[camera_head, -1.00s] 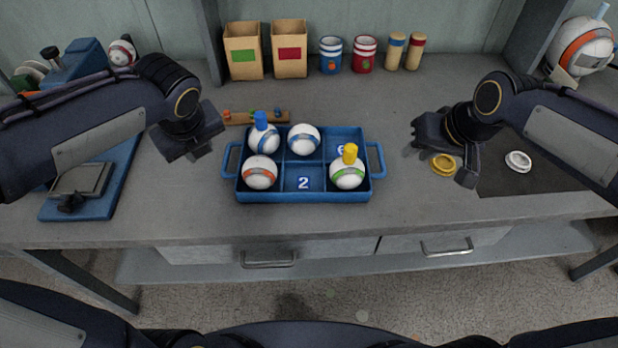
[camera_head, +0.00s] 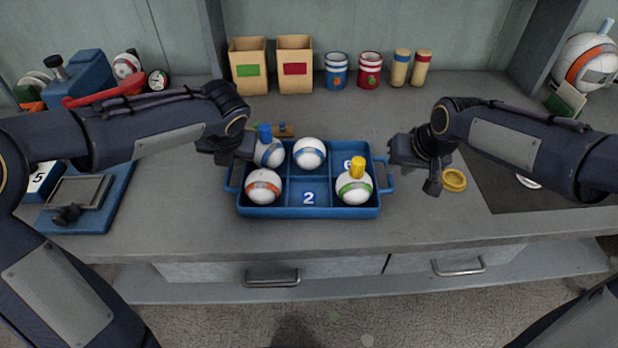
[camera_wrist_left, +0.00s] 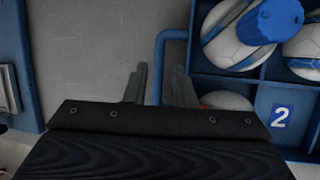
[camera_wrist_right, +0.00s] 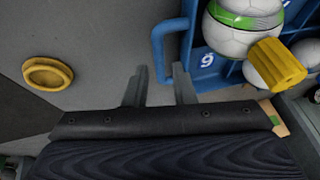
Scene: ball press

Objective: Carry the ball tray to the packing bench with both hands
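The blue ball tray (camera_head: 310,212) stands on the grey bench in the head view, with a loop handle at each end. It holds a ball with a blue plug (camera_head: 267,152), a blue-banded ball (camera_head: 309,153), an orange-banded ball (camera_head: 263,187) and a green-banded ball with a yellow plug (camera_head: 353,188). Compartment 2 is empty. My left gripper (camera_head: 230,158) is open above the left handle (camera_wrist_left: 163,50), which lies between the finger lines in the left wrist view. My right gripper (camera_head: 413,173) is open beside the right handle (camera_wrist_right: 158,45). Contact cannot be told.
A yellow ring (camera_head: 453,180) lies near my right gripper on the bench. A blue fixture (camera_head: 112,205) stands at left. Cartons (camera_head: 250,65), jars and cylinders line the back. Bare bench lies in front of the tray.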

